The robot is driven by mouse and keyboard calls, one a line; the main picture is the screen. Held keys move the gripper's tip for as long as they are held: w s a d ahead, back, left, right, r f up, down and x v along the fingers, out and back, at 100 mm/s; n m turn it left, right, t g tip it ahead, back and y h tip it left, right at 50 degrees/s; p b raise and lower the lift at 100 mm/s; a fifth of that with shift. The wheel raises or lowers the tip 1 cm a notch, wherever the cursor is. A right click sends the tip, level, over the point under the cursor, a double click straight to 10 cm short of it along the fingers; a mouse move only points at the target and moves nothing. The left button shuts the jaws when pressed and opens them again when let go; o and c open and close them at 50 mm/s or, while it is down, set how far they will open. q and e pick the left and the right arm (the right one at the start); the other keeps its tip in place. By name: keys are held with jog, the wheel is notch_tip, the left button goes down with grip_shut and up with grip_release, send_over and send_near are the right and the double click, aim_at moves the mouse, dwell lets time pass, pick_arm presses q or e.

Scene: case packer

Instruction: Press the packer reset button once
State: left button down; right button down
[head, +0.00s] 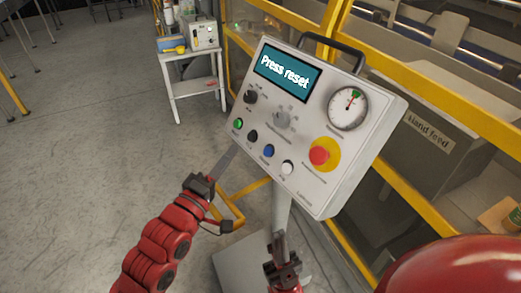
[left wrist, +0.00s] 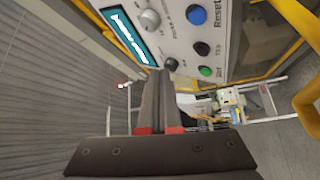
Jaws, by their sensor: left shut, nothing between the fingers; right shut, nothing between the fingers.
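The packer control panel (head: 325,125) stands tilted on a post, and its screen (head: 287,72) reads "Press reset". A blue button (head: 268,151) sits in the panel's lower row between a black button (head: 252,136) and a white one (head: 287,167). In the left wrist view the blue button (left wrist: 197,15) has the label "Reset" beside it. My left gripper (head: 232,152) is shut and empty, its tips by the panel's lower left edge, near the green button (head: 238,123). Its shut fingers (left wrist: 158,75) show in the left wrist view. My right gripper (head: 278,238) is shut and empty below the panel, by the post.
The panel also carries a red mushroom button on a yellow disc (head: 319,155), a gauge (head: 348,108) and knobs. A yellow guard frame (head: 400,75) runs behind it. A small white table (head: 192,86) stands at the back left.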

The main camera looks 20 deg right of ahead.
aim_at(267, 152)
pick_arm(q)
jog(key=w+d+f+b, duration=0.2)
jog(key=d+f+b, duration=0.1)
jog(key=d, duration=0.4)
jog(key=shift+d+f, duration=0.2)
jog(key=shift+f, duration=0.5)
dwell(1.7)
jog(key=shift+w+d+f+b, duration=0.2)
jog(key=shift+d+b, duration=0.1)
jog(key=shift+b, duration=0.15)
jog(key=shift+d+f+b, duration=0.2)
jog(key=shift+d+b, duration=0.1)
jog(key=shift+b, duration=0.1)
dwell(0.5)
jog(key=shift+a+r, duration=0.1)
jog(key=shift+a, duration=0.05)
jog(key=shift+s+a+r, duration=0.15)
jog(key=shift+a+r, duration=0.2)
jog(key=shift+a, duration=0.15)
